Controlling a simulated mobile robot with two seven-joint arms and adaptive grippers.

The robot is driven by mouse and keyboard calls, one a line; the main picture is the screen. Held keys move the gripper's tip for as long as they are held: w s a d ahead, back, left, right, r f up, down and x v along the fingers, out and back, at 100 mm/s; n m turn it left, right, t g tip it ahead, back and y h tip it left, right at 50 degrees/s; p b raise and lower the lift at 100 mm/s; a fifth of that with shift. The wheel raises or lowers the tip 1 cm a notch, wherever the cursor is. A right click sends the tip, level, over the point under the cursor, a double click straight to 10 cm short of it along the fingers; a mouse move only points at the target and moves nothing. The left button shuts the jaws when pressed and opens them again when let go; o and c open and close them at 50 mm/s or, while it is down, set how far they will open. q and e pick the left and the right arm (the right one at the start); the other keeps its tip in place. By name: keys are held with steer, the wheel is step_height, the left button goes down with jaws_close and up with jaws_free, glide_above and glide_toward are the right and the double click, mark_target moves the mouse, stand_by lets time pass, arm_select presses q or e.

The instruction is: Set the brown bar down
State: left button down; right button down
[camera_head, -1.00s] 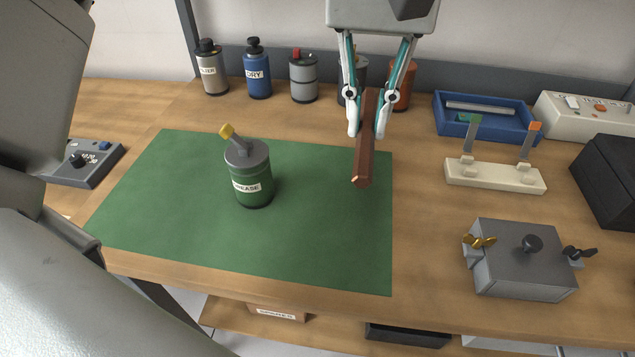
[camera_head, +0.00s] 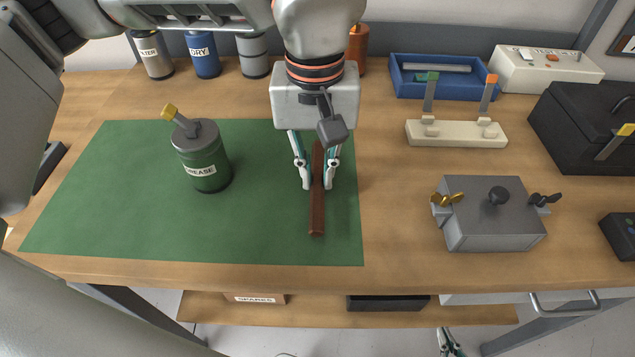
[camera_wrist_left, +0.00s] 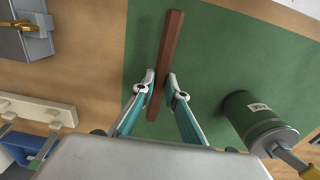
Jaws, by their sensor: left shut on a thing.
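The brown bar (camera_head: 317,212) is a long, narrow bar over the right part of the green mat (camera_head: 265,225). It points toward the table's front edge. My left gripper (camera_head: 318,186) points down and is shut on the bar, with one finger on each side. The left wrist view shows the bar (camera_wrist_left: 168,50) between the fingertips (camera_wrist_left: 160,80). The bar looks level and low over the mat; I cannot tell whether it touches it. My right gripper (camera_head: 449,343) shows only partly at the bottom edge, below the tabletop.
A green grease can (camera_head: 205,165) stands left of the bar on the mat. A grey box with wing nuts (camera_head: 492,220) and a cream block with two levers (camera_head: 455,135) stand to the right. The mat between can and bar is clear.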

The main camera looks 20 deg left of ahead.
mark_target(317, 177)
arm_select(q)
steer(key=shift+f, duration=1.65)
steer(key=shift+f, duration=0.15)
steer(key=c, duration=2)
jaws_free()
step_height(317, 177, up, 12)
steer(key=shift+r+p, duration=0.15)
steer(key=shift+p, duration=0.4)
